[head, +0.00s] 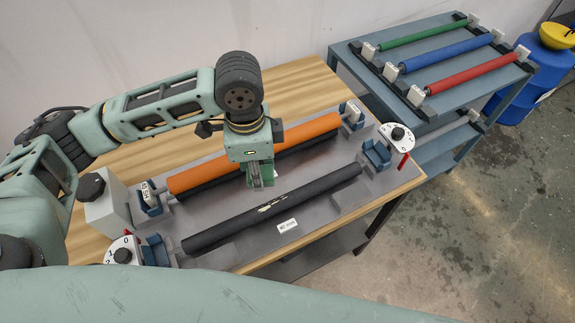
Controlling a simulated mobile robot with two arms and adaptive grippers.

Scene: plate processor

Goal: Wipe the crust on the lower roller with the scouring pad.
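The lower roller (319,189) is black and lies across the front of the grey plate processor (235,250). A pale yellowish crust patch (274,202) is near its middle. My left gripper (257,184) points down behind the roller, a little left of the crust and apart from it as far as I can see. Its dark fingers are close together, with a small green piece beside them, apparently the scouring pad (271,175), mostly hidden by the gripper. My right gripper is not in view.
An orange roller (310,130) lies behind the lower roller. Dial knobs (398,134) and blue brackets stand at the machine's ends. A blue-grey rack (345,55) with green, blue and red rollers is at the back right, near a blue barrel (550,65).

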